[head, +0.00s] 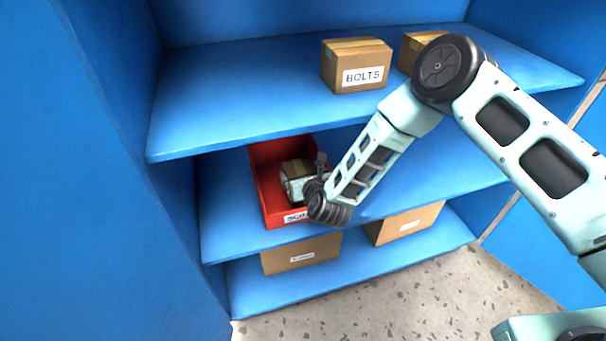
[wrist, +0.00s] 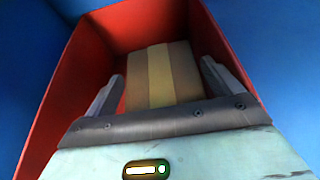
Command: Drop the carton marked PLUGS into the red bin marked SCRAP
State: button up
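The red bin (head: 272,205) stands on the middle shelf at the left. Its front label is partly covered by my arm, with only the start of SCRAP showing. A brown carton with a tan tape strip (head: 297,168) is within the bin's outline; its marking is not visible. My gripper (head: 300,188) reaches into the bin from the front right. In the wrist view the carton (wrist: 162,75) lies between my two fingers (wrist: 162,85), with red bin walls (wrist: 60,85) around. I cannot tell whether the fingers press on it or whether it rests on the bin floor.
A carton marked BOLTS (head: 356,68) and another carton (head: 415,50) stand on the upper shelf (head: 240,105), whose front edge is above the bin. Two cartons (head: 300,250) (head: 405,222) sit on the bottom shelf. The middle shelf (head: 440,165) is bare right of my forearm.

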jog(key=shift+r+p, duration=0.55)
jog(key=shift+r, duration=0.05)
jog(key=shift+s+r, duration=0.2)
jog(key=shift+r, duration=0.05)
jog(key=v, duration=1.2)
jog(key=s+a+r+n+g+y, duration=0.15)
jog(key=s+r+n+g, duration=0.3)
jog(key=n, duration=0.55)
jog(key=s+a+r+n+g+y, duration=0.1)
jog(key=s+a+r+n+g, duration=0.2)
jog(key=r+n, duration=0.5)
jog(key=s+d+r+n+g+h, duration=0.2)
jog(key=s+d+r+n, duration=0.3)
jog(key=s+d+n, duration=0.2)
jog(key=s+d+r+n+g+h, duration=0.3)
jog(key=s+d+r+n, duration=0.2)
jog(key=s+n, duration=0.7)
jog(key=d+n+p, duration=0.1)
jog(key=d+n, duration=0.1)
jog(key=n, duration=0.1)
jog(key=shift+s+n+h, duration=0.25)
jog(key=shift+n+h, duration=0.05)
jog(key=shift+h, duration=0.05)
